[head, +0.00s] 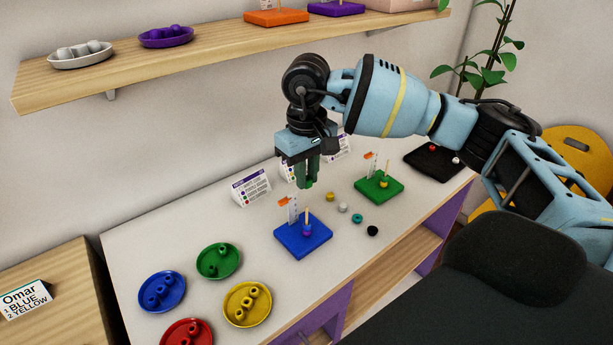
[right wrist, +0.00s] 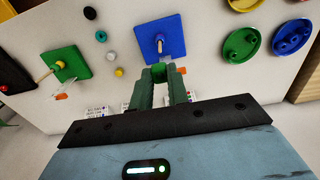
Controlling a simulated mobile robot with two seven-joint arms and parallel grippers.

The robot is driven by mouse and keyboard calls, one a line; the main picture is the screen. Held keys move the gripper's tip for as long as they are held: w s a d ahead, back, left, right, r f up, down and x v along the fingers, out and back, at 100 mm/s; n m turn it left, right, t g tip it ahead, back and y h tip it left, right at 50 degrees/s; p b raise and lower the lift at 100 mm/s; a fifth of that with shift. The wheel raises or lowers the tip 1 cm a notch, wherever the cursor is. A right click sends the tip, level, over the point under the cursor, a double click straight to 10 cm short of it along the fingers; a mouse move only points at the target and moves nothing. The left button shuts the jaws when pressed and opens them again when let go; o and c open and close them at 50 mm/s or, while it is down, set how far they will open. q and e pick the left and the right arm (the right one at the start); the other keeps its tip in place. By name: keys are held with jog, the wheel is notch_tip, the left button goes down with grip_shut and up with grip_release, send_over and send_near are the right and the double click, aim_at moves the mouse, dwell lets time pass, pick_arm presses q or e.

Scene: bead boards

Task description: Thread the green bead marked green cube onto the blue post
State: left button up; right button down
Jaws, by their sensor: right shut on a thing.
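The blue board (head: 290,246) stands on the white table with its upright post (head: 307,215); a purple-blue bead (head: 307,231) sits low on this post. An orange flag stands beside the post. My right gripper (head: 307,183) hangs pointing down above the blue board, shut on the green bead (right wrist: 159,72), clear of the post. In the right wrist view the bead shows between the fingertips, just below the blue board (right wrist: 148,31) in the picture. In the head view the fingers largely hide the bead, and its marking cannot be read. My left gripper is not in view.
A green board (head: 367,188) with a post stands to the right. Several loose beads (head: 342,207) lie between the boards. Blue (head: 145,300), green (head: 205,272), yellow and red dishes stand at the front left. Small cards stand behind; a wooden shelf (head: 220,47) hangs above.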

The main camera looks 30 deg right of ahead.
jog(key=shift+f, duration=0.1)
jog(key=shift+f+b, duration=0.3)
jog(key=shift+f, duration=0.7)
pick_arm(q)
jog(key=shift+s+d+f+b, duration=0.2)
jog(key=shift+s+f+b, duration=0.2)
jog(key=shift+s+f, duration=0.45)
pick_arm(e)
jog(key=shift+f, duration=1.4)
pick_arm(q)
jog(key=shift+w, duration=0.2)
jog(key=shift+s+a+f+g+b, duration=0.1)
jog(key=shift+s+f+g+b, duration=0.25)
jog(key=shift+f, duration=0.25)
pick_arm(e)
jog(key=shift+f, duration=0.8)
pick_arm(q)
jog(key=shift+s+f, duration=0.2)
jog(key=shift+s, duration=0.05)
pick_arm(e)
jog(key=shift+f, duration=0.35)
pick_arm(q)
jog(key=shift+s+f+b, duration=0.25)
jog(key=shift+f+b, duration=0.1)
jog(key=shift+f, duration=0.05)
pick_arm(e)
jog(key=shift+f, duration=0.55)
jog(key=c, duration=1.3)
grip_release()
